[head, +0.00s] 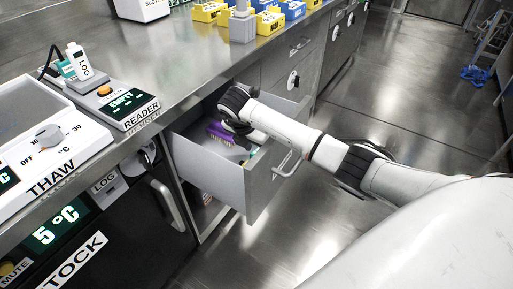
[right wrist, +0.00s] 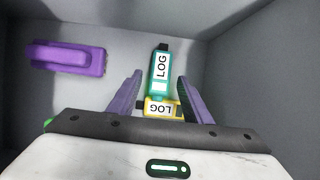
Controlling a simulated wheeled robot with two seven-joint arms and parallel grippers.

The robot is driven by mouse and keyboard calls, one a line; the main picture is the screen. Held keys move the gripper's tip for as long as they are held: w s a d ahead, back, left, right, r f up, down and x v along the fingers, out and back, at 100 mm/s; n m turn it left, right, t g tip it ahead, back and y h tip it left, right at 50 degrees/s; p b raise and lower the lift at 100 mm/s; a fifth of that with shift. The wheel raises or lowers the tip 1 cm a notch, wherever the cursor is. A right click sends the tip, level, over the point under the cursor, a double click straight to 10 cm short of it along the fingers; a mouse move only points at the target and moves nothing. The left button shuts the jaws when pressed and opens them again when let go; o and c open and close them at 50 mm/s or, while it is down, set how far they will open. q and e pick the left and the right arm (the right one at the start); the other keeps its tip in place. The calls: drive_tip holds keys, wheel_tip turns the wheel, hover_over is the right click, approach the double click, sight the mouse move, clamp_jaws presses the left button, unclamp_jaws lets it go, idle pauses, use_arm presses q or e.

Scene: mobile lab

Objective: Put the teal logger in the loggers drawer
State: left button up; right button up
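The teal logger (right wrist: 160,72), with a white LOG label, lies in the open drawer (head: 207,172). Its near end meets a yellow logger (right wrist: 160,108), also marked LOG; I cannot tell whether it rests on it. My right gripper (right wrist: 157,95) reaches down into the drawer, also seen in the head view. Its purple fingers are spread, one on each side of the loggers, with gaps between. Nothing is held. In the head view the arm and drawer front hide most of the drawer's contents. My left gripper is not in view.
A purple object (right wrist: 68,58) lies at the drawer's left side. The floor right of the drawer is clear.

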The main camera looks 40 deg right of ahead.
drive_tip(key=shift+r, duration=0.1)
drive_tip(key=shift+r+p, duration=0.35)
drive_tip(key=p+v, duration=0.2)
drive_tip(key=v, duration=1)
drive_tip(key=shift+p, duration=0.3)
drive_tip(key=shift+s+r, duration=0.1)
